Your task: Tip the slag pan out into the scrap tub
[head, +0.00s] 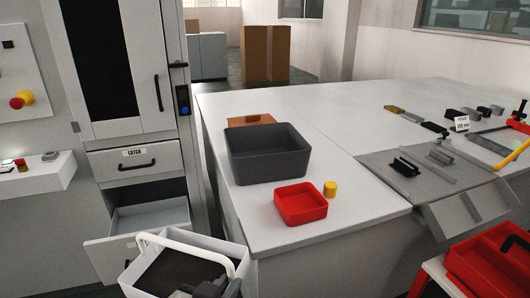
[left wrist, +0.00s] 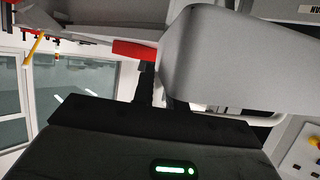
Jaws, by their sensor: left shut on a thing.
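The slag pan, a light grey box (head: 151,277) with a dark inside and a white looped handle, is at the bottom of the head view, in front of the open drawer. It looks roughly upright. My left gripper (head: 207,289) is shut on it at its near right side, partly cut off by the picture edge. In the left wrist view a large grey rounded body (left wrist: 240,50), seemingly the pan, fills the upper right beyond the dark gripper. A dark grey open tub (head: 265,168), likely the scrap tub, stands on the white table; its visible inside looks empty. My right gripper is out of view.
A red tray (head: 300,208) and a yellow cylinder (head: 330,189) stand near the table's front edge. A brown piece (head: 252,120) lies behind the tub. A cabinet with a CATCH drawer (head: 136,160) and an open lower drawer (head: 150,217) is at left. Red bins (head: 490,265) are lower right.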

